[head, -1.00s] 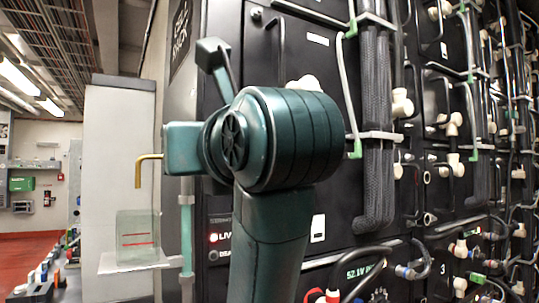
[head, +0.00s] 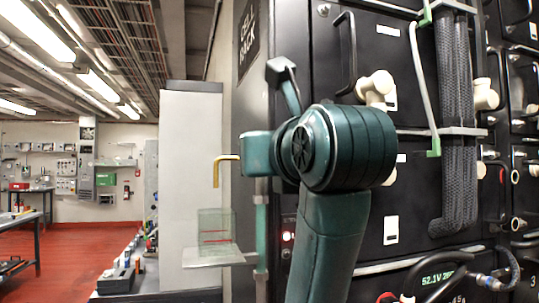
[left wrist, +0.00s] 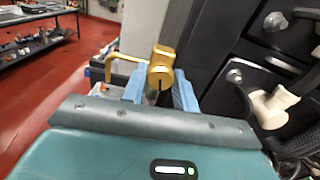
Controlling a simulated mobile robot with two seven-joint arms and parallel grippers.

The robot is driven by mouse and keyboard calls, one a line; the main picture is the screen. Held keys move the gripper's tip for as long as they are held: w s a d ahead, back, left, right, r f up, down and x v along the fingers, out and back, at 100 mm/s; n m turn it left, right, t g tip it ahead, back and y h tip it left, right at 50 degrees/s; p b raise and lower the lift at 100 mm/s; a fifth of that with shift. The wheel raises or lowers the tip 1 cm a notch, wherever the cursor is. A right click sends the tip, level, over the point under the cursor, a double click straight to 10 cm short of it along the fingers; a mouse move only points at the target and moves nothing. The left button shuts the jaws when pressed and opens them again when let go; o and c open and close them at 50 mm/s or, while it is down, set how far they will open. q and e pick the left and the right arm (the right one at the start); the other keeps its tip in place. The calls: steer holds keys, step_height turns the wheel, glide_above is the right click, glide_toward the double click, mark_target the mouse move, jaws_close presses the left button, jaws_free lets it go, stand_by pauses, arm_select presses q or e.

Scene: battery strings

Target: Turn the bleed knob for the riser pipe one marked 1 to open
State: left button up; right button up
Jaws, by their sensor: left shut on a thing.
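A brass bleed knob (left wrist: 162,67) sits between the pale blue fingers of my left gripper (left wrist: 160,92), which is shut on it. A brass spout (head: 226,163) bends out to the left and down; it also shows in the left wrist view (left wrist: 108,60). In the head view my left arm's wrist stands in front of the rack side and hides the fingers and the knob. A green riser pipe (head: 261,232) runs down below. I cannot read a mark 1 on it. My right gripper is out of view.
A clear cup (head: 215,226) with red lines stands on a small shelf (head: 208,258) under the spout. The black battery rack (head: 405,165) with white fittings and thick cables fills the right. A grey cabinet (head: 190,150) stands behind the spout. Red floor is open at left.

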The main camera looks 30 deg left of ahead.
arm_select(q)
steer(key=shift+c, duration=1.4)
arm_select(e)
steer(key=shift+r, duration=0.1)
arm_select(q)
steer(key=shift+n, duration=0.3)
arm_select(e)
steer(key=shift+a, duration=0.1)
arm_select(q)
steer(key=shift+n+b, duration=1.6)
steer(key=shift+n, duration=14.5)
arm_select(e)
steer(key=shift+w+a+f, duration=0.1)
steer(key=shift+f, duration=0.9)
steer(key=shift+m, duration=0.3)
